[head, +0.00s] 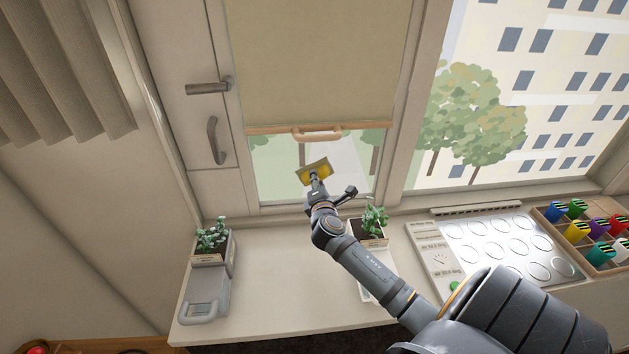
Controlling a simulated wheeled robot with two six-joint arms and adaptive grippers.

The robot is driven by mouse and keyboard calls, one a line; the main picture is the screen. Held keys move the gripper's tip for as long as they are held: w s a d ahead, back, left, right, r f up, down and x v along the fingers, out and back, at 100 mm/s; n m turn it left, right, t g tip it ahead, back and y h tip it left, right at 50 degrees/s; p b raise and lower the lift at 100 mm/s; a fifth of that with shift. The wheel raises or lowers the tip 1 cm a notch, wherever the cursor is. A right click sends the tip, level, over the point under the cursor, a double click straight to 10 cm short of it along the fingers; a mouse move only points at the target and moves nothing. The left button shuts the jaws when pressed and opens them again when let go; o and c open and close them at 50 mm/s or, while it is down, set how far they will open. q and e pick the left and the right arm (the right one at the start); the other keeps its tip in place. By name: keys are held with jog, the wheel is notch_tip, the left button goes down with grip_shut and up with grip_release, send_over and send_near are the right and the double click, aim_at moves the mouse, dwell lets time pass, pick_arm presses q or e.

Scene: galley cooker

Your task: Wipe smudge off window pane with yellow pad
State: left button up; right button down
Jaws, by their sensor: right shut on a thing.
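The yellow pad (314,169) is at the lower part of the left window pane (268,180), below the roller blind. My right gripper (316,183) is shut on the pad and holds it up at the glass. I cannot tell whether the pad touches the pane. No smudge can be made out; the pad and my gripper cover part of the glass. My left gripper is not in view.
A beige blind (318,60) with a handle bar (318,132) covers most of the pane. Potted plants (211,241) (371,224) stand on the counter (290,265). A panel with round wells (497,243) and a box of coloured cups (590,232) are right.

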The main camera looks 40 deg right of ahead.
jog(key=shift+s+d, duration=0.15)
jog(key=shift+d, duration=0.1)
jog(key=shift+w+a, duration=0.35)
jog(key=shift+a, duration=0.2)
jog(key=shift+w+a, duration=0.3)
jog(key=shift+a, duration=0.2)
jog(key=shift+s+d, duration=0.35)
jog(key=shift+d, duration=0.2)
jog(key=shift+s+d, duration=0.3)
jog(key=shift+d, duration=0.2)
jog(key=shift+w+a, duration=0.35)
jog(key=shift+a, duration=0.2)
jog(key=shift+w+a, duration=0.3)
jog(key=shift+a, duration=0.2)
jog(key=shift+s+d, duration=0.1)
jog(key=shift+d, duration=0.05)
jog(key=shift+s+d, duration=0.55)
jog(key=shift+d, duration=0.35)
jog(key=shift+w+a, duration=0.35)
jog(key=shift+a, duration=0.2)
jog(key=p+v, duration=0.1)
jog(key=v, duration=0.6)
jog(key=shift+f, duration=0.4)
